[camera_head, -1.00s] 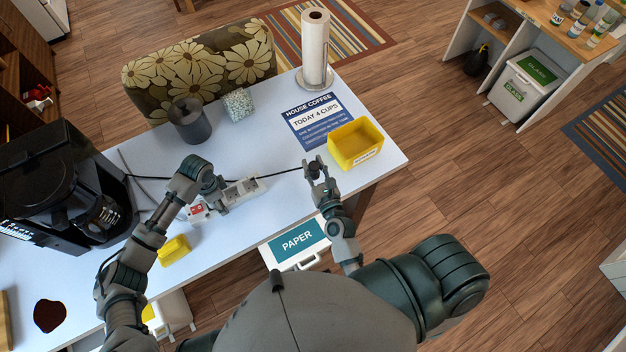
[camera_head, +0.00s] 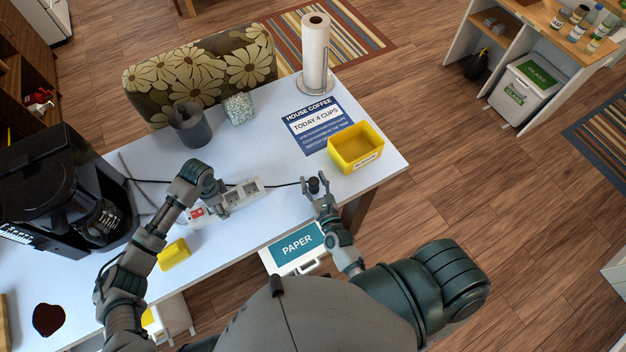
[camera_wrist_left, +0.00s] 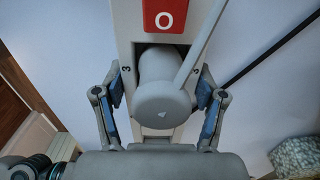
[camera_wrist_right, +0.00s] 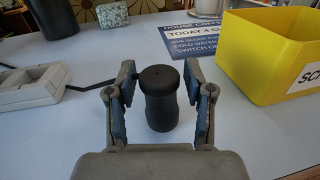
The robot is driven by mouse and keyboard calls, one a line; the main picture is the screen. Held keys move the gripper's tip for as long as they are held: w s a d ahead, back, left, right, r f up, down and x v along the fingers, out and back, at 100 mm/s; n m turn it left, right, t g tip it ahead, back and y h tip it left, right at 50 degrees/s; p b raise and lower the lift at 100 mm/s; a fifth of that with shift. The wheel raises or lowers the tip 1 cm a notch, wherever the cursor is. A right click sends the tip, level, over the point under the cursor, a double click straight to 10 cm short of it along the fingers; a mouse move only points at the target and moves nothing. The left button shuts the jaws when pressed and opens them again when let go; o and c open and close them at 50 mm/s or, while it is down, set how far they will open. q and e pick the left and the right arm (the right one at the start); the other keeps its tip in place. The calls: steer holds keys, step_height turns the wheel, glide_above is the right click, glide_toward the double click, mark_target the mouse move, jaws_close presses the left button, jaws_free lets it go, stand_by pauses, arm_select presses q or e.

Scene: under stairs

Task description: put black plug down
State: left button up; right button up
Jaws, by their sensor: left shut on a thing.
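The black plug (camera_wrist_right: 160,98) stands upright on the white table between the fingers of my right gripper (camera_wrist_right: 160,92), with a gap on both sides. In the head view the plug (camera_head: 313,186) is near the table's front edge, and my right gripper (camera_head: 321,194) is open around it. A black cord runs from it toward the power strip (camera_head: 241,193). A grey plug (camera_wrist_left: 162,100) sits in the strip between those fingers.
A yellow bin (camera_head: 355,148) and a coffee sign (camera_head: 315,124) lie right of and behind the black plug. A grey cup (camera_head: 190,124), a speckled cube (camera_head: 238,108) and a paper towel roll (camera_head: 315,52) stand farther back. A coffee machine (camera_head: 65,190) is at left.

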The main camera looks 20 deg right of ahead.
steer(key=shift+r, duration=0.1)
steer(key=s, duration=1.2)
steer(key=shift+a, duration=0.2)
arm_select(q)
steer(key=o, duration=1.9)
